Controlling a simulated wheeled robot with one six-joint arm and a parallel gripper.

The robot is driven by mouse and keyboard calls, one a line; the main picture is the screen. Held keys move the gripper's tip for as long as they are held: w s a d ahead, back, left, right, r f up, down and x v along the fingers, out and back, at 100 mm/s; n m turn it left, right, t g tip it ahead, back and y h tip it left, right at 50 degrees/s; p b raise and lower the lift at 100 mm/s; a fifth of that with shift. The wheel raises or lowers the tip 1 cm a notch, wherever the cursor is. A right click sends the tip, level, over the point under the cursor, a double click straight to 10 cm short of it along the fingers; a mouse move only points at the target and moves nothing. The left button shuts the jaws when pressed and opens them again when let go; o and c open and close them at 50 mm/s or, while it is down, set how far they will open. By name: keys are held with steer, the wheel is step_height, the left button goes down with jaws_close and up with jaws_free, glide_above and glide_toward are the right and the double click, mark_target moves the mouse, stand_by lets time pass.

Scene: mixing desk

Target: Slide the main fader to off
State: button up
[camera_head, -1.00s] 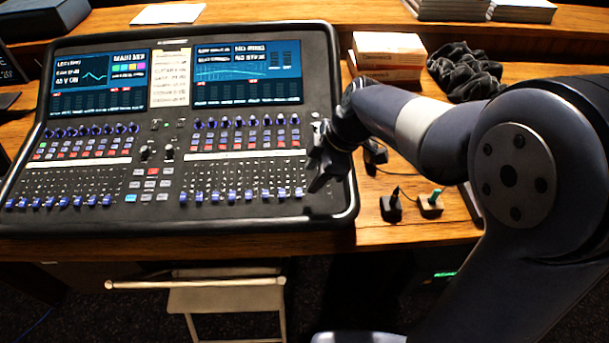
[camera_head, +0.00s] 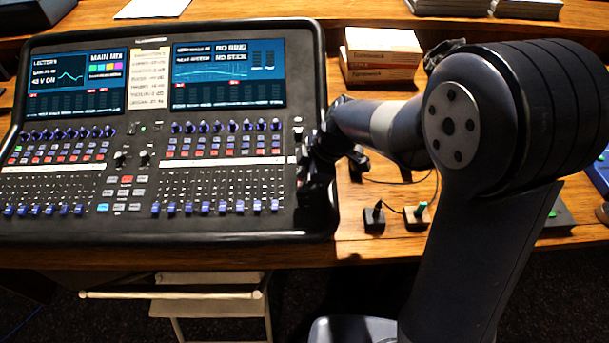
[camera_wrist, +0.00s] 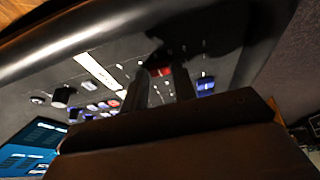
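The mixing desk (camera_head: 150,230) is a large black console with two screens and rows of blue fader caps (camera_head: 222,207) along its lower edge. My gripper (camera_head: 308,192) is down at the desk's right end, over the rightmost strip. In the wrist view my gripper (camera_wrist: 161,78) has its two dark fingers apart. A red cap (camera_wrist: 160,71), which looks like the main fader, shows between or just beyond the fingertips; contact cannot be told.
Stacked boxes (camera_head: 383,55) stand behind my arm. A folding stool (camera_head: 210,293) is below the table edge.

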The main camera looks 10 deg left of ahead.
mark_target(298, 208)
jaws_close()
steer(key=shift+s+f+b, duration=0.2)
steer(key=shift+s+b, duration=0.15)
steer(key=shift+b, duration=0.2)
steer(key=s+b, duration=0.1)
steer(key=s, duration=0.1)
steer(key=s+d+b, duration=0.1)
steer(key=s+b, duration=0.1)
steer(key=shift+f, duration=0.2)
steer(key=shift+s+d+r, duration=0.1)
steer(key=shift+s+d, duration=0.05)
steer(key=shift+s, duration=0.3)
steer(key=shift+o, duration=2)
jaws_free()
steer(key=shift+s, duration=0.1)
